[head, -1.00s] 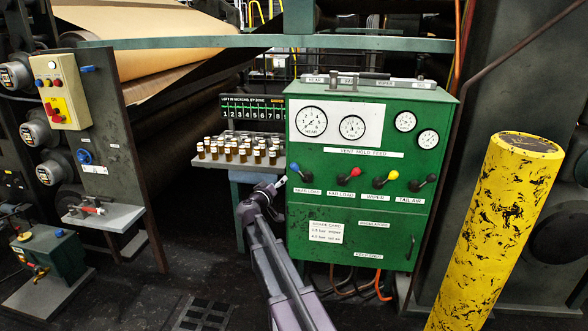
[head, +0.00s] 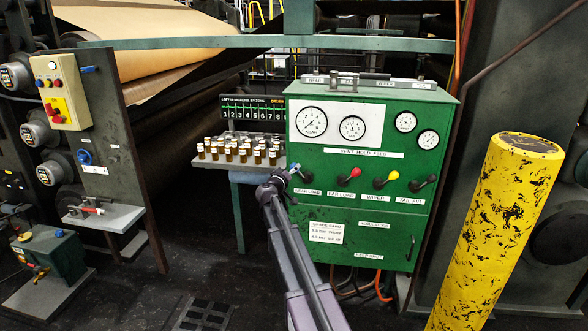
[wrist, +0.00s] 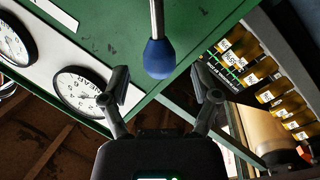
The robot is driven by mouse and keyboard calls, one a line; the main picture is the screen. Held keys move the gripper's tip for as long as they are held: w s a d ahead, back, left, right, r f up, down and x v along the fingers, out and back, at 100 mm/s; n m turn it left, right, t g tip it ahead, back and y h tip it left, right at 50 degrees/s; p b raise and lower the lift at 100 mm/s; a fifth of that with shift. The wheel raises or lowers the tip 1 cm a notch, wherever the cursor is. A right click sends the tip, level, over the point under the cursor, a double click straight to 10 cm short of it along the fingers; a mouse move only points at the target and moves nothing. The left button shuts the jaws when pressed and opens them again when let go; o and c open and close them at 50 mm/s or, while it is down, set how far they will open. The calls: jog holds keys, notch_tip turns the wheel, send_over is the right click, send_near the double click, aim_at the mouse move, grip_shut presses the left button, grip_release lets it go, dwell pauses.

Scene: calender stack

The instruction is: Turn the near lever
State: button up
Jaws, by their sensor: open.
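The near lever has a blue knob (head: 295,168) and sits at the left of the lever row on the green panel (head: 370,225), above the label NEAR LOAD. In the wrist view its blue knob (wrist: 159,58) hangs from a pale metal stem. My gripper (wrist: 165,88) is open, with one finger on each side of the knob's line. The knob appears just beyond or level with the fingertips, with gaps on both sides and no visible contact. In the head view my gripper (head: 284,182) covers part of the lever's base.
Red (head: 355,171), yellow (head: 393,175) and black (head: 431,178) lever knobs follow to the right. Gauges are above them. A shelf of small bottles (head: 240,152) stands close to the left of my gripper. A yellow post (head: 495,230) stands at the right.

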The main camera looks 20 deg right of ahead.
jog(key=shift+x, duration=1.4)
grip_shut()
